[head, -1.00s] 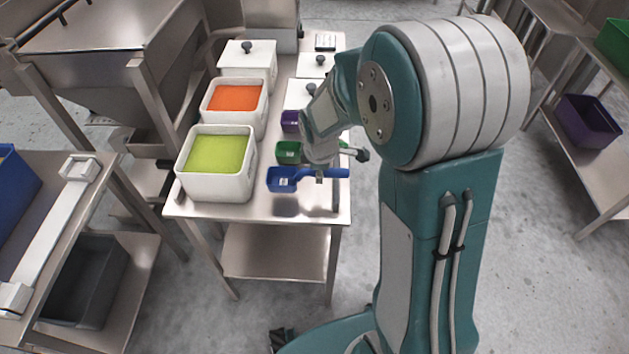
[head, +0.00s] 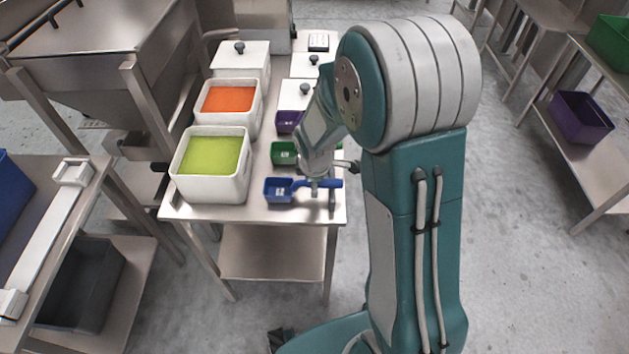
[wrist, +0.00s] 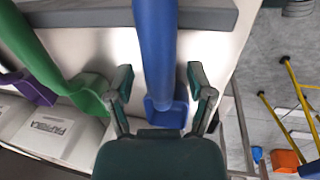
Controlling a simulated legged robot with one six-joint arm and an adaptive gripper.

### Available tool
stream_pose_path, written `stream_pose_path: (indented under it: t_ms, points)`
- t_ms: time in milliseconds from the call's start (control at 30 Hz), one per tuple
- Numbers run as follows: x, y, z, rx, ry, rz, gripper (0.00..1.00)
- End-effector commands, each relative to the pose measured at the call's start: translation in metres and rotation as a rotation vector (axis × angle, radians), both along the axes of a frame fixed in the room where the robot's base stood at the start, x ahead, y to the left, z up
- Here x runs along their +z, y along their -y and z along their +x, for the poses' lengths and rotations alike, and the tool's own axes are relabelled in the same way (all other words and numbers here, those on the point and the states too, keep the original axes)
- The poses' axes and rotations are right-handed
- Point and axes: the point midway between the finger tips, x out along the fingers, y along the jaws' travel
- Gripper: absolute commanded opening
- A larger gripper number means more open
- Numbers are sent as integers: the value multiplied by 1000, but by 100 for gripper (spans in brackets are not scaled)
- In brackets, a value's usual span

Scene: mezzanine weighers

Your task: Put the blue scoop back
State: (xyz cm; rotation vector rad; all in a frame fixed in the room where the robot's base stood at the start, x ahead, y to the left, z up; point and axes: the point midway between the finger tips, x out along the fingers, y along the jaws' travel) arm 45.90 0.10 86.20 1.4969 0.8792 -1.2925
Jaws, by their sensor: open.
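The blue scoop (head: 278,190) sits on the near right part of the steel table (head: 225,214), its handle pointing right. In the wrist view its blue handle (wrist: 156,45) runs between the two fingers. My gripper (head: 317,190) is over the handle, pointing down. It also shows in the wrist view (wrist: 159,78), open, with a gap on both sides of the handle. A green scoop (head: 284,153) and a purple scoop (head: 288,121) lie in a row behind the blue one.
White tubs of green (head: 208,187) and orange (head: 229,120) contents stand left of the scoops. White lidded tubs (head: 240,60) stand at the back. A bench (head: 120,180) is at left. A shelf with a purple bin (head: 580,117) is at right.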

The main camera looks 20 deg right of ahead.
Motion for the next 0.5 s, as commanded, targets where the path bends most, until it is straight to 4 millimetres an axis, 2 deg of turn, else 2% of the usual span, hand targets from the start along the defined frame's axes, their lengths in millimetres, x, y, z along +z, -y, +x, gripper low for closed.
stream_pose_path:
  t_ms: [233, 500]
  points:
    - [10, -1, -1, 0, 3, 0, 69]
    - [60, -4, -10, 0, 7, 0, 69]
